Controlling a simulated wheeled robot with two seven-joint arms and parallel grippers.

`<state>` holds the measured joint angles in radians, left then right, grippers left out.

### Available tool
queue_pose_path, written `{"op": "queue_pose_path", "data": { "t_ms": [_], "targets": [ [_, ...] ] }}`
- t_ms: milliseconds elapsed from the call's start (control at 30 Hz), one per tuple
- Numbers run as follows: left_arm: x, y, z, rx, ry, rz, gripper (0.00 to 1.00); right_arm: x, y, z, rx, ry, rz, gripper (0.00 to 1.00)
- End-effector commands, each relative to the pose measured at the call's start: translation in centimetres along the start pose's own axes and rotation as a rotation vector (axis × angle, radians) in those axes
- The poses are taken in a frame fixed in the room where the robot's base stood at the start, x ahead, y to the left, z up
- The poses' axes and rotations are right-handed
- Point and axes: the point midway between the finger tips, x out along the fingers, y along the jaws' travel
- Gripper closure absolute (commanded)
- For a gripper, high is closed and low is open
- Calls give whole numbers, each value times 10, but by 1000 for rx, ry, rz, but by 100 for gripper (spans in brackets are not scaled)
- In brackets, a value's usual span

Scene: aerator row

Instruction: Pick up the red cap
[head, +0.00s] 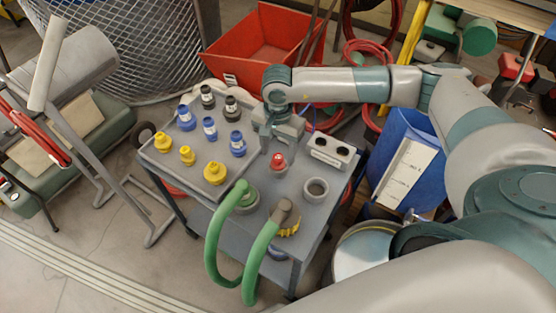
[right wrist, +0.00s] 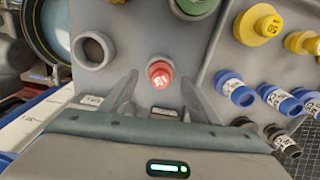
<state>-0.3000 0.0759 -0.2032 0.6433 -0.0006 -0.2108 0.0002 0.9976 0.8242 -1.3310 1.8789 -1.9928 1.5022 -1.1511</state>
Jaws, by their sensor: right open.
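The red cap (head: 278,161) stands upright on the grey cart top (head: 318,228), near its middle. In the right wrist view the red cap (right wrist: 160,73) shows between the two finger tips. My right gripper (head: 276,145) is open and empty, pointing down just above and behind the cap. In the right wrist view its fingers (right wrist: 160,82) are spread apart on either side of the cap. I cannot tell how high the tips are above it. My left gripper is not in view.
Left of the cap stand several yellow (head: 215,173), blue (head: 238,143) and dark (head: 207,97) fittings. A box with two black holes (head: 329,150) and a grey ring (head: 316,189) are on the right. A green hose (head: 220,225) arches over the cart's front edge.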

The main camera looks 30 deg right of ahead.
Motion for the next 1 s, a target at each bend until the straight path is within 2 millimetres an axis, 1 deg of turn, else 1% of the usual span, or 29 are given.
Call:
{"op": "queue_pose_path", "data": {
  "t_ms": [33,100,167,333,533,767,867,900,933,967,1000],
  "targets": [
    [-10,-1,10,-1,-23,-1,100,4,0,-2,3,-1,7,45],
    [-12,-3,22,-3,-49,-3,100,15,-1,-3,1,-1,5,45],
    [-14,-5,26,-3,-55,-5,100,22,-1,-2,1,-2,5,45],
    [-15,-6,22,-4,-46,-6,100,31,-1,-3,1,0,3,45],
    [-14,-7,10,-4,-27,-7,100,31,-1,-3,1,0,2,45],
    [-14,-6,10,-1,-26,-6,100,31,-1,-3,1,0,2,45],
    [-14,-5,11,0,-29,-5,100,31,-1,-3,1,0,2,66],
    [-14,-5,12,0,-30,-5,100,31,-1,-3,1,0,2,76],
    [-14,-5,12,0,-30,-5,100,31,-1,-3,1,0,2,83],
    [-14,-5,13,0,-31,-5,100,31,-1,-3,1,0,2,89],
    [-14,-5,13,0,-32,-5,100,31,-1,-3,1,0,2,89]
  ]
}}
